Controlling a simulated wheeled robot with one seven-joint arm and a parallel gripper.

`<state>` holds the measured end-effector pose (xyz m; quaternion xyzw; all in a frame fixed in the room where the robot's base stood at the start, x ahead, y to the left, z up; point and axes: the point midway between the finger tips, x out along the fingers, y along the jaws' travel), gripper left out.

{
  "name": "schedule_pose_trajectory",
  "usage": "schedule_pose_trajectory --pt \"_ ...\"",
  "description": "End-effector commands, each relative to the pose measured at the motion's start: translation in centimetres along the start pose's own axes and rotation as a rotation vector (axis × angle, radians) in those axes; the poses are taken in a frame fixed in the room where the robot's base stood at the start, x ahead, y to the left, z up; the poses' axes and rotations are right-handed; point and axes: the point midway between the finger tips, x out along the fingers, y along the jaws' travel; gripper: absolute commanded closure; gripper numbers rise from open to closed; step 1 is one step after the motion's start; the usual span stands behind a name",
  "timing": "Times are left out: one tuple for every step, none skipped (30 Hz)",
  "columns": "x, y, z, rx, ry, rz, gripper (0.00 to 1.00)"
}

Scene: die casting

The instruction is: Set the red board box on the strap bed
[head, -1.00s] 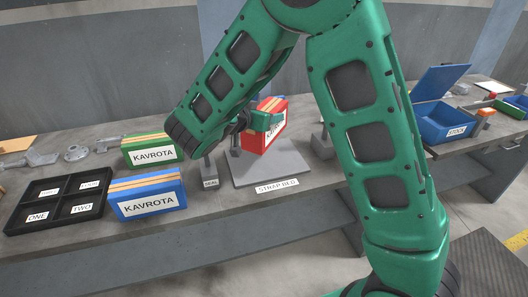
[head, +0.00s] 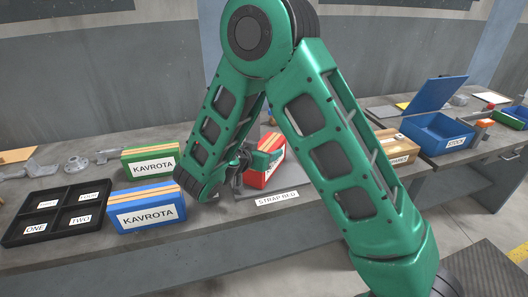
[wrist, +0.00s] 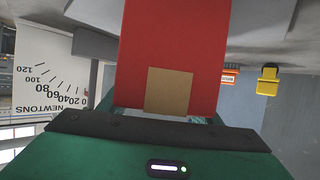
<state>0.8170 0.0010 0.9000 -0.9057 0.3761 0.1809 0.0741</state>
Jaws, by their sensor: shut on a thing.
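The red board box (head: 264,172) is in my gripper (head: 252,160), over the strap bed (head: 292,188). My forearm covers part of the box and much of the bed; the bed's label shows at its front edge. The box looks roughly upright and low over the bed, but I cannot tell whether its bottom touches. In the wrist view the red box (wrist: 175,45), with a tan square on its face, is between the jaws of my gripper (wrist: 165,118).
A green box (head: 150,164) and a blue box (head: 146,207) stand left of the bed. A black compartment tray (head: 58,212) lies further left. A wooden box (head: 393,150) and a blue stock bin (head: 440,132) stand right. A newtons dial (wrist: 50,80) shows in the wrist view.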

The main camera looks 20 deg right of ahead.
Motion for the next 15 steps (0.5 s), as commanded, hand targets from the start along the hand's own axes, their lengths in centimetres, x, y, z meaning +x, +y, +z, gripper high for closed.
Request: schedule_pose_trajectory --pt "-0.01 0.0 -0.14 0.001 0.003 0.0 0.92" --pt "-0.01 0.0 -0.14 0.001 0.003 0.0 0.92" --pt "0.0 -0.01 -0.1 0.001 0.003 0.0 0.92" --pt "0.03 -0.01 -0.04 0.001 0.003 0.0 0.92" --pt "0.05 -0.01 0.03 0.001 0.003 0.0 0.92" --pt "0.07 -0.01 0.19 0.0 0.0 0.0 0.38" --pt "0.06 -0.01 0.17 0.0 0.0 0.0 0.3" --pt "0.06 -0.01 0.17 0.0 0.0 0.0 0.24" --pt "0.06 -0.01 0.17 0.0 0.0 0.0 0.24" --pt "0.05 -0.01 0.16 0.0 0.0 0.0 0.24" --pt "0.05 -0.01 0.17 0.0 0.0 0.0 0.24" --pt "0.05 -0.02 0.17 0.0 0.0 0.0 0.24" --pt "0.05 -0.02 0.16 0.0 0.0 0.0 0.24" --pt "0.05 -0.02 0.16 0.0 0.0 0.0 0.24" --pt "0.05 -0.02 0.16 0.0 0.0 0.0 0.24"
